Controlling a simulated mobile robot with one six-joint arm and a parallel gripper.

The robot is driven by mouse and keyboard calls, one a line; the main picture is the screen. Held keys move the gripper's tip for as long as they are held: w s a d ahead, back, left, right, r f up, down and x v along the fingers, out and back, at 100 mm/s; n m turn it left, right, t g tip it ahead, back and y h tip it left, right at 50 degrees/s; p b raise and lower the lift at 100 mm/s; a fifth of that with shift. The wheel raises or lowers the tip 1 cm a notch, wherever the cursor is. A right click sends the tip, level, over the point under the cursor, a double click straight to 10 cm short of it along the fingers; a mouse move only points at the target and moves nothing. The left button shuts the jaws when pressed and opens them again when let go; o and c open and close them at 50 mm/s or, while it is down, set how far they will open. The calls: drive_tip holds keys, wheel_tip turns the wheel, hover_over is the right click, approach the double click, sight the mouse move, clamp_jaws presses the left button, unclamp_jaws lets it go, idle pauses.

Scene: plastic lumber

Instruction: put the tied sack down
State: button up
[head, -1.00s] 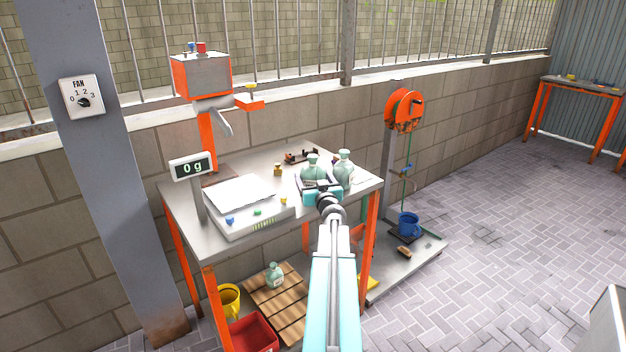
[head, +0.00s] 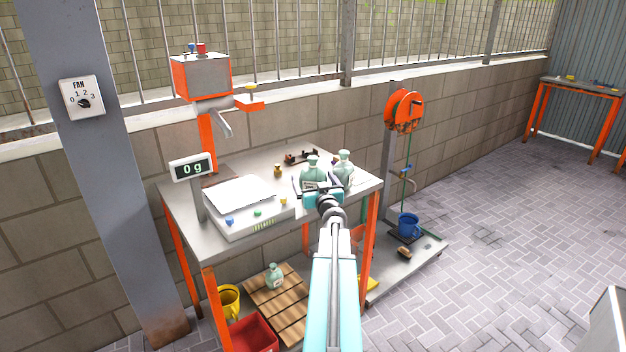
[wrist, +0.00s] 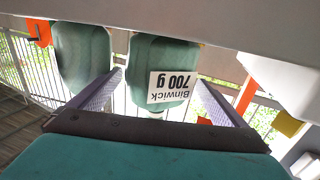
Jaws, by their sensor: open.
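A pale green tied sack (head: 311,170) stands upright on the grey workbench (head: 236,251), in front of my gripper. In the wrist view, which is upside down, the same sack (wrist: 160,55) shows a white label reading "Binwick 700 g". My gripper (wrist: 160,88) is open, with one finger to each side of the sack and a gap visible on both sides. In the head view my gripper (head: 316,188) covers the sack's lower front. A second similar sack (head: 345,167) stands just right of it, and also shows in the wrist view (wrist: 80,55).
A scale (head: 238,200) reading 0 g stands left on the bench. An orange dispenser (head: 202,76) rises behind it. A third sack (head: 274,276) is on slats below, near a yellow mug (head: 228,300) and red bin (head: 253,335). A hose reel (head: 404,110) stands right.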

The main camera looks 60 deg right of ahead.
sight(315, 182)
drive_tip(key=v, duration=0.8)
drive_tip(key=shift+a, duration=0.1)
drive_tip(key=shift+s+r+p, duration=0.15)
drive_tip(key=shift+r+p, duration=0.05)
drive_tip(key=shift+p, duration=0.4)
drive_tip(key=shift+s+a+f+p, duration=0.1)
drive_tip(key=shift+s+a+p, duration=0.05)
drive_tip(key=shift+p, duration=0.5)
drive_tip(key=shift+a, duration=0.1)
drive_tip(key=p+v, duration=0.2)
drive_tip(key=p, duration=0.2)
drive_tip(key=shift+f+p, duration=0.1)
drive_tip(key=shift+p, duration=0.3)
